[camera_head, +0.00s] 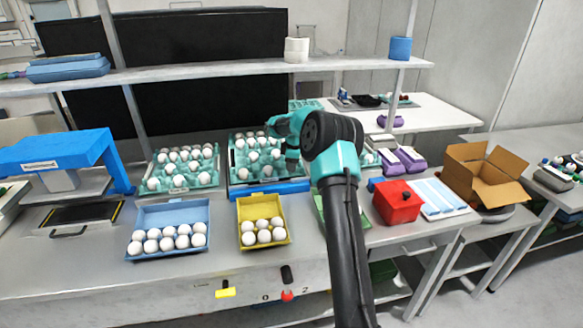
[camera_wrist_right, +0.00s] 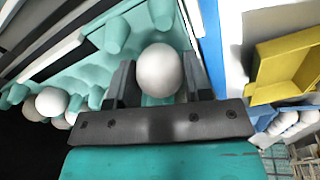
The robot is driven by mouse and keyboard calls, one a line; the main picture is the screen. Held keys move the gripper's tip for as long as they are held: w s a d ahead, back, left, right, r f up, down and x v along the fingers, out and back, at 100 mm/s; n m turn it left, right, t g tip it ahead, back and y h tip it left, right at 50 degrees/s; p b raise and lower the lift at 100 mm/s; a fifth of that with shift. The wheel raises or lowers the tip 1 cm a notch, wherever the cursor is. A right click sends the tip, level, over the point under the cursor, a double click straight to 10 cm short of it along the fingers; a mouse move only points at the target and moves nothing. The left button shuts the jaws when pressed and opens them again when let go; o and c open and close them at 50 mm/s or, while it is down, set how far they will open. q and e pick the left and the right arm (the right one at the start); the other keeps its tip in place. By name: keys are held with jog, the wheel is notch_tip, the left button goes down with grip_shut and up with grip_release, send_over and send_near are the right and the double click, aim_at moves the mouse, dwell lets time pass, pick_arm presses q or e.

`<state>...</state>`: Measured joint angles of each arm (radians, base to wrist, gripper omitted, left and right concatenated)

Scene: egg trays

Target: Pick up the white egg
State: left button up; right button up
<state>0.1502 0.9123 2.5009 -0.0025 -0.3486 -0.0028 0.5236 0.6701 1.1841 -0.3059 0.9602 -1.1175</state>
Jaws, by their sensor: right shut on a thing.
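My right gripper (camera_head: 291,163) reaches down over the teal egg tray (camera_head: 233,171) on the blue stand in the middle of the table. In the right wrist view this gripper (camera_wrist_right: 155,72) has its two dark fingers on either side of a white egg (camera_wrist_right: 160,70) and is shut on it. The egg is in front of the tray's teal pockets (camera_wrist_right: 95,55); I cannot tell whether it still touches them. Other white eggs (camera_wrist_right: 52,101) sit in the tray at the left of that view. The head view hides the held egg. My left gripper is not in view.
A second teal tray with eggs (camera_head: 178,181) stands to the left. A blue carton (camera_head: 172,214) and a yellow carton (camera_head: 262,209), both holding eggs, are in front. A red box (camera_head: 397,202) and an open cardboard box (camera_head: 484,170) are at right. A shelf (camera_head: 220,75) runs above.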

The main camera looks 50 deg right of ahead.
jog(key=shift+r, duration=0.95)
jog(key=s+a+r, duration=0.1)
jog(key=s+a, duration=0.9)
jog(key=a, duration=0.2)
jog(key=shift+s+r, duration=0.15)
jog(key=shift+s, duration=0.15)
jog(key=w+a+r+m, duration=0.2)
jog(key=a+r, duration=0.1)
jog(key=a, duration=0.9)
jog(key=w+a+r+m, duration=0.2)
jog(key=a+r+m, duration=0.1)
jog(key=a, duration=0.9)
jog(key=w+a+r+m+h, duration=0.1)
jog(key=a+r+m, duration=0.2)
jog(key=a, duration=1)
jog(key=shift+w+r+g, duration=0.4)
jog(key=shift+r, duration=0.5)
